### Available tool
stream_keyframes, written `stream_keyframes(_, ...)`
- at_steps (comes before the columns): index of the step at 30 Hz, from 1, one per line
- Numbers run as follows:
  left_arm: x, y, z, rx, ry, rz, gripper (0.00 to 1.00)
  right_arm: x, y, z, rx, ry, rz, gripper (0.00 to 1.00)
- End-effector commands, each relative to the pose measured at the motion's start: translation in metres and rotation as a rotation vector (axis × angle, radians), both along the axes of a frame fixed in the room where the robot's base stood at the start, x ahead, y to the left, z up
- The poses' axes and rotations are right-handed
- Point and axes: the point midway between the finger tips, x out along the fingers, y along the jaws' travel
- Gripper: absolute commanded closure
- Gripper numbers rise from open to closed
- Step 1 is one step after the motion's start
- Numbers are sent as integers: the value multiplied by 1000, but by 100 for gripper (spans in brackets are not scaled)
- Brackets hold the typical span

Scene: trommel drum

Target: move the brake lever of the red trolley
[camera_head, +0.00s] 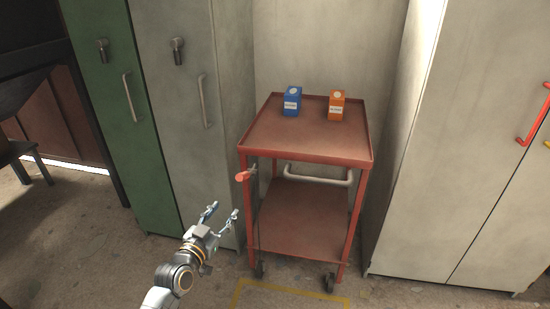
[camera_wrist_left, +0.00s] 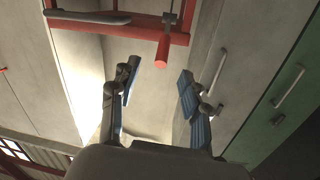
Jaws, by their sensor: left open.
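The red trolley (camera_head: 305,162) stands between the cabinets, with an upper tray and a lower shelf. Its brake lever (camera_head: 243,176) has a red grip and sticks out at the front left post, below the upper tray. My left gripper (camera_head: 224,212) is open and empty, below and to the left of the lever, apart from it. In the left wrist view, the red lever grip (camera_wrist_left: 162,50) shows beyond the gap between my open fingers (camera_wrist_left: 157,76), and part of the trolley frame (camera_wrist_left: 120,27) is behind it. My right gripper is not in view.
A blue box (camera_head: 292,102) and an orange box (camera_head: 336,106) stand on the upper tray. A pale handle bar (camera_head: 318,181) crosses the trolley front. Grey (camera_head: 185,130) and green (camera_head: 118,130) cabinets stand left, a pale cabinet (camera_head: 440,180) right. Yellow lines (camera_head: 290,288) mark the floor.

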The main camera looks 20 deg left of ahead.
Motion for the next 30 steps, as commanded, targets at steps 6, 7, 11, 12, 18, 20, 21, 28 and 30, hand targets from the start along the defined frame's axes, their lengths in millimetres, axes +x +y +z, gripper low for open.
stream_keyframes(6,8,17,17,4,-51,38,53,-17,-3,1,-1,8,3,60)
stream_keyframes(7,10,18,16,4,-52,39,53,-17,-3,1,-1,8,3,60)
stream_keyframes(11,29,20,18,3,-54,37,53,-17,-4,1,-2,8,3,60)
stream_keyframes(12,37,21,17,2,-54,38,53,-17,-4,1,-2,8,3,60)
stream_keyframes(18,80,27,17,4,-53,37,53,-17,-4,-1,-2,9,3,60)
stream_keyframes(20,92,28,16,5,-52,37,53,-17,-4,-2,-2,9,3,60)
stream_keyframes(21,100,29,16,4,-52,37,53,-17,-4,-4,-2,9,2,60)
stream_keyframes(28,131,34,15,5,-51,36,53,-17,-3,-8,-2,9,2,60)
stream_keyframes(30,136,34,15,5,-51,36,53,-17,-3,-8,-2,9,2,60)
